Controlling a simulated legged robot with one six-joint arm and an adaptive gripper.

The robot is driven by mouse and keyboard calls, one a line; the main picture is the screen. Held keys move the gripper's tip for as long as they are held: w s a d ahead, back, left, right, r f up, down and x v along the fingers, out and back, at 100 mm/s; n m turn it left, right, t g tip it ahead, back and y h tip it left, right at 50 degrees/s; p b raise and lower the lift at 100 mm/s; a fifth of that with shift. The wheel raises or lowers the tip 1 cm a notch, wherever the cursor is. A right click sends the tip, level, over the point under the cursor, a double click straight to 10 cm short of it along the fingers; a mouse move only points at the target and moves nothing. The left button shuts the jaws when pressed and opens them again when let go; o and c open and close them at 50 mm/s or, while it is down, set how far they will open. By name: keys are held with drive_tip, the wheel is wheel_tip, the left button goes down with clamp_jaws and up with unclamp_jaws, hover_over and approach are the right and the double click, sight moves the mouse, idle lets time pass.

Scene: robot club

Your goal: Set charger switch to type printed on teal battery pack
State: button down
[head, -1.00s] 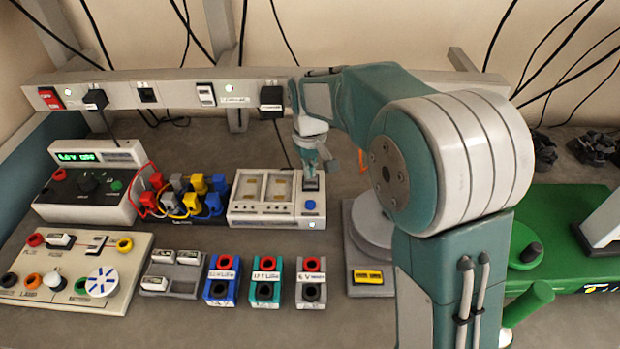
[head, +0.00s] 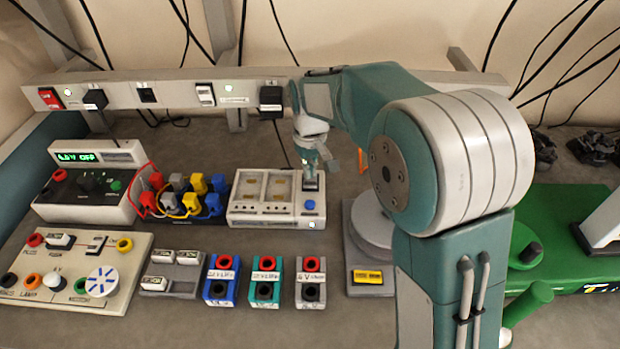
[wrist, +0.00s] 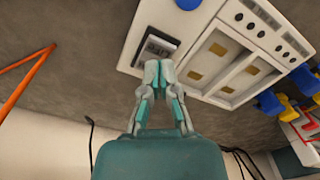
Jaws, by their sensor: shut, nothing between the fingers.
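The white charger (head: 276,214) stands on the bench, with two bays and a blue button (head: 309,205) on its right part. Its dark switch (head: 311,184) is at the right side, behind the button; it also shows in the wrist view (wrist: 157,50). The teal battery pack (head: 265,291) stands in front of the charger between a blue and a grey pack; its label is too small to read surely. My gripper (head: 316,173) is shut and empty, fingertips at the switch; in the wrist view the closed fingertips (wrist: 158,66) overlap the switch's edge. I cannot tell the switch's setting.
A blue pack (head: 222,291) and a grey pack (head: 310,293) flank the teal one. A power supply (head: 85,205) with a green display and coloured plugs stand left of the charger. A green machine (head: 565,220) is at the right.

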sight(310, 183)
drive_tip(key=shift+f, duration=1.3)
idle(0.9)
drive_tip(key=shift+r, duration=3.5)
